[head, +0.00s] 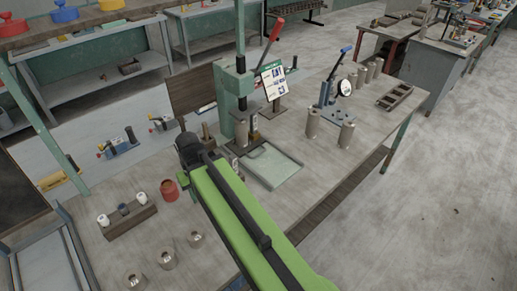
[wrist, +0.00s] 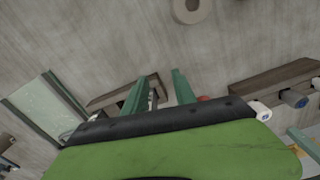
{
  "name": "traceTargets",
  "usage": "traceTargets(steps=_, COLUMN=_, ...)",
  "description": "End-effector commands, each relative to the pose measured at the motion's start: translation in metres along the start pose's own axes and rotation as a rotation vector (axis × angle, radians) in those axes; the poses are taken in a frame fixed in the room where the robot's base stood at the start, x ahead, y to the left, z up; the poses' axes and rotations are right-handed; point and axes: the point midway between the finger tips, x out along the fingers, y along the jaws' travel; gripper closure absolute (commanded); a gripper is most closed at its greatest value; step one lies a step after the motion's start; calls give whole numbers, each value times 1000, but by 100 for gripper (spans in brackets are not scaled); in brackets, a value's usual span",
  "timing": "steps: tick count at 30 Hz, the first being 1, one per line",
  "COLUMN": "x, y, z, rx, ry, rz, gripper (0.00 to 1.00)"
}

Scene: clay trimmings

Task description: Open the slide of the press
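The press (head: 238,105) stands on the workbench in the head view, with a green column and a red lever (head: 276,31) raised at its upper right. A shallow pale-green tray (head: 272,168) lies in front of it; the tray also shows at the left of the wrist view (wrist: 45,107). I cannot tell which part is the slide. My gripper (wrist: 159,78) shows two green fingers apart, with no object clearly held. A brown block and a small metal part show behind and between the fingers. In the head view my arm hides most of the gripper, left of the press.
A red pot (head: 169,190) and a wooden block with white and blue pieces (head: 128,215) stand left of my arm. Several metal rings (head: 166,258) lie at the front. A blue-handled tool (head: 330,92) and metal cylinders (head: 346,135) stand to the right.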

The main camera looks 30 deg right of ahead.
Motion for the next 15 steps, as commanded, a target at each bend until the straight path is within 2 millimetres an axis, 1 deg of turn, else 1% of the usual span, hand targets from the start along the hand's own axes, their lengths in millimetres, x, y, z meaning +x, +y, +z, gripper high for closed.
traceTargets(steps=1, x=-30, y=6, z=-9, rx=29, ry=8, rz=-2, gripper=67)
traceTargets(steps=4, x=-68, y=24, z=-28, rx=93, ry=34, rz=-10, gripper=67)
traceTargets(steps=5, x=-58, y=51, z=-46, rx=204, ry=40, rz=-17, gripper=67)
traceTargets(steps=6, x=-59, y=81, z=-62, rx=333, ry=48, rz=-28, gripper=67)
traceTargets(steps=8, x=-66, y=125, z=-83, rx=523, ry=61, rz=-46, gripper=67)
traceTargets(steps=9, x=-71, y=157, z=-94, rx=649, ry=69, rz=-57, gripper=67)
traceTargets(steps=11, x=-78, y=205, z=-108, rx=831, ry=81, rz=-75, gripper=67)
traceTargets(steps=12, x=-82, y=236, z=-114, rx=947, ry=89, rz=-88, gripper=67)
traceTargets(steps=15, x=-91, y=303, z=-122, rx=1191, ry=104, rz=-115, gripper=67)
